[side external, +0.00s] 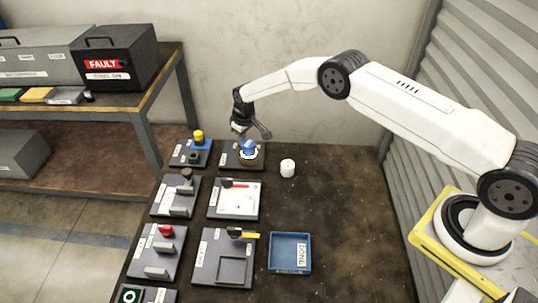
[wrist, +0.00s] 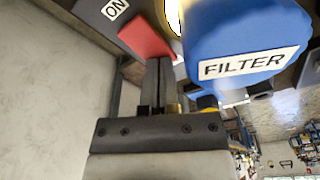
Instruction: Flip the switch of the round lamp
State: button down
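My gripper (wrist: 158,64) has its two dark fingers together, with only a thin line between them. The fingertips are at a red switch piece (wrist: 143,36) beside an ON label; I cannot tell whether they touch it. A blue round part marked FILTER (wrist: 235,35) fills the upper right of the wrist view, with a bright glowing edge (wrist: 173,14) beside it. In the side view, this blue-topped round unit (side external: 249,147) with a bright ring sits on a grey plate at the table's back. My gripper (side external: 241,128) is just above and left of it; the red piece is hidden there.
Several grey plates with controls stand in two columns on the dark table (side external: 345,215). A white cylinder (side external: 288,167) is right of the round unit. A blue tray (side external: 290,270) marked DONE is at the front. A green-ringed device (side external: 130,296) is at front left. The table's right side is clear.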

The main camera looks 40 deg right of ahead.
jog(key=shift+f, duration=0.15)
jog(key=shift+r, duration=3.55)
jog(key=shift+r, duration=0.1)
jog(key=s+d+r+m, duration=0.2)
jog(key=s+r, duration=0.9)
jog(key=s, duration=0.4)
jog(key=s+d+r+m, duration=0.1)
jog(key=s+r, duration=0.1)
jog(key=s, duration=1.8)
jog(key=shift+s+t, duration=0.2)
jog(key=shift+t, duration=0.2)
